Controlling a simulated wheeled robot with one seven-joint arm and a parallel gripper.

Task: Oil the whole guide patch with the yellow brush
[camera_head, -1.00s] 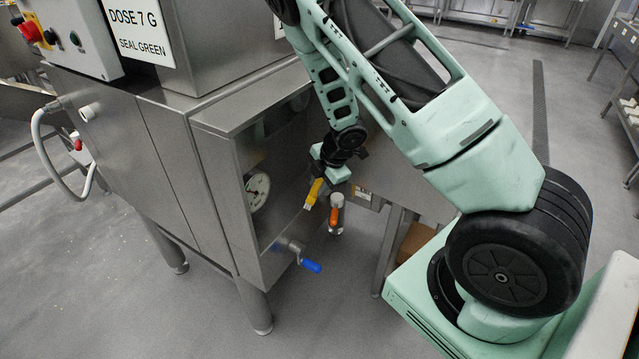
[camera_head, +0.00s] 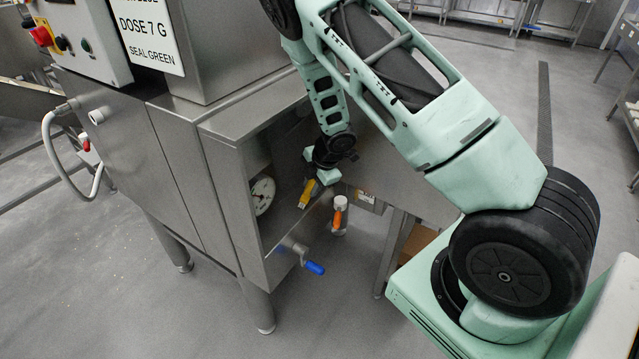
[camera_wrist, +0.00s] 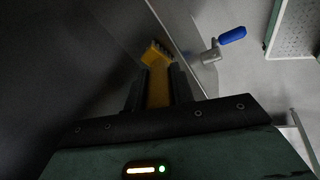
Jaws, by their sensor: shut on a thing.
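The yellow brush (camera_head: 306,193) is in my gripper (camera_head: 316,180), at the open front bay of the steel machine. In the wrist view the brush (camera_wrist: 157,80) stands up between the two dark fingers of my gripper (camera_wrist: 157,88), which are shut on its handle. Its bristle end points away from me, toward the dark inside of the bay. The guide patch cannot be made out in either view; the bay's inside is dark.
A round gauge (camera_head: 262,195) sits inside the bay. A blue-handled valve (camera_head: 313,267) sticks out at the bay's lower edge and shows in the wrist view (camera_wrist: 232,36). An orange-handled fitting (camera_head: 337,218) stands just right of the brush.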

